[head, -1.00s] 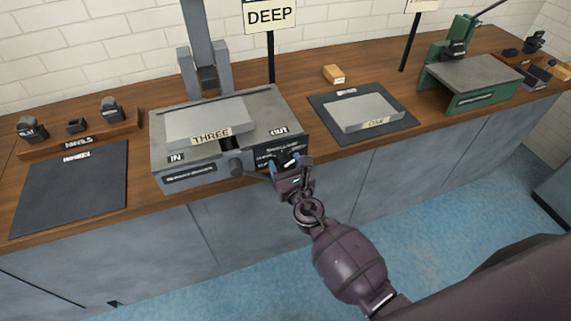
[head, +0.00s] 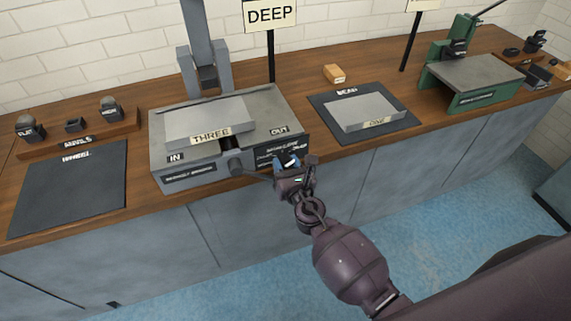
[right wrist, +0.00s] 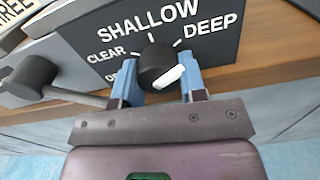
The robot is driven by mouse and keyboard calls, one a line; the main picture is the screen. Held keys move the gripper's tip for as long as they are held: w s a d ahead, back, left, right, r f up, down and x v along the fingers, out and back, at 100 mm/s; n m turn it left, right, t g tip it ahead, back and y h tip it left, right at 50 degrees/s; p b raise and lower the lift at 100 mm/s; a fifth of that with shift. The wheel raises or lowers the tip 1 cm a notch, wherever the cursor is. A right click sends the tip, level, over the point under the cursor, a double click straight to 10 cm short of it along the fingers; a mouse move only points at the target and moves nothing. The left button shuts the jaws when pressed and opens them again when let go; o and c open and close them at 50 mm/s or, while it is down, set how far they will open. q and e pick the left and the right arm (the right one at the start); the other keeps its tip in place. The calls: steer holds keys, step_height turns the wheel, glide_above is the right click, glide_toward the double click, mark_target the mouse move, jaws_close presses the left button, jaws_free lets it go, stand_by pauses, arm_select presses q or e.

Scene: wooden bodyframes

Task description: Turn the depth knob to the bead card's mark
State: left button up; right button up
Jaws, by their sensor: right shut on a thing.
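The depth knob (right wrist: 155,62) is a black round knob on a dark dial plate (right wrist: 205,48) in the right wrist view. The plate reads CLEAR, SHALLOW and DEEP, with a further word at lower left partly hidden. A white bar (right wrist: 168,77) on the knob slants up to the right, on its lower right side; its exact mark is unclear. My right gripper (right wrist: 158,80) is shut on the knob, one blue finger each side; in the head view it (head: 289,163) hides the knob. A BEAD mat (head: 402,123) lies right of the machine. My left gripper is not in view.
The grey machine (head: 160,150) holds a plate labelled THREE (head: 225,112). A handle (right wrist: 70,97) juts out left of the knob. A DEEP sign (head: 270,15) stands behind; another sign (head: 422,4) is cut off. A green press (head: 440,75) stands at right.

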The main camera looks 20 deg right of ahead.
steer(key=o, duration=0.9)
steer(key=shift+s, duration=0.1)
steer(key=shift+s+d, duration=0.2)
steer(key=shift+s, duration=5.15)
